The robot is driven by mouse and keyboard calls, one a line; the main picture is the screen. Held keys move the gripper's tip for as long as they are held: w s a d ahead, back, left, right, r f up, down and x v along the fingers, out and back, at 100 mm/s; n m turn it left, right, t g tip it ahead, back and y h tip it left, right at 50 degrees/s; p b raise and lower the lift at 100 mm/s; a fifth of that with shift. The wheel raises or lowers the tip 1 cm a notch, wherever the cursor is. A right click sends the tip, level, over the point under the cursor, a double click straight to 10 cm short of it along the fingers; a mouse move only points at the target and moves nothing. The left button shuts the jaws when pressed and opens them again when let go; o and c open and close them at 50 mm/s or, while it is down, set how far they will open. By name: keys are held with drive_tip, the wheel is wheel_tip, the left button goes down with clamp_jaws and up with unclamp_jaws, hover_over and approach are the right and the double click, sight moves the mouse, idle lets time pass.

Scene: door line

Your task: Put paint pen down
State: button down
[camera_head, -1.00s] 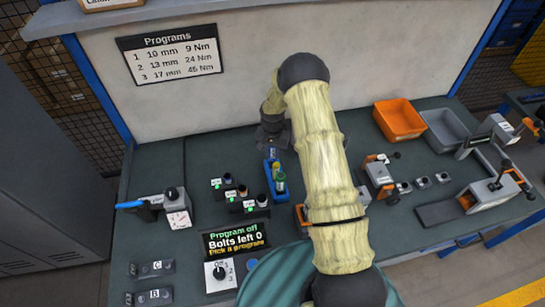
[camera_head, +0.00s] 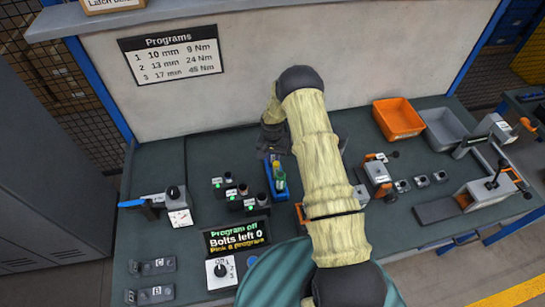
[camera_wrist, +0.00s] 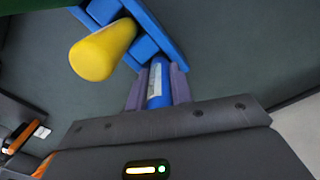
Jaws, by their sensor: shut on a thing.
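The paint pen (camera_wrist: 158,84) is a blue cylinder with a white label. In the wrist view it sits between the two purple fingers of my gripper (camera_wrist: 157,72), which is shut on it. Its far end meets the edge of a blue tray (camera_wrist: 156,28) in that view; I cannot tell whether it rests in the tray. A yellow-handled tool (camera_wrist: 103,50) stands in the tray. In the head view my gripper (camera_head: 276,150) is at the back end of the blue tray (camera_head: 269,181), and the pen is hidden there.
A display (camera_head: 236,237) and a dial box (camera_head: 221,271) are in front. An orange bin (camera_head: 398,118) and a grey bin (camera_head: 444,129) stand at the back right. The bench is bare behind the sockets.

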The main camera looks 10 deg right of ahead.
drive_tip(key=c, duration=1.2)
unclamp_jaws()
drive_tip(key=shift+c, duration=0.2)
drive_tip(key=shift+r, duration=0.1)
wheel_tip(320, 180, up, 12)
drive_tip(key=b, duration=0.4)
drive_tip(key=s+r+n+t, duration=0.1)
drive_tip(key=s+r, duration=0.4)
drive_tip(key=s, duration=0.3)
drive_tip(key=s+r+n, duration=0.2)
drive_tip(key=s+r, duration=0.3)
drive_tip(key=s, duration=0.4)
drive_tip(key=s+r+n+t, duration=0.1)
drive_tip(key=s+r+n, duration=0.1)
drive_tip(key=s+r, duration=0.3)
drive_tip(key=s, duration=0.4)
drive_tip(key=shift+s+r+t, duration=0.15)
drive_tip(key=shift+r+t, duration=0.1)
drive_tip(key=shift+t, duration=0.05)
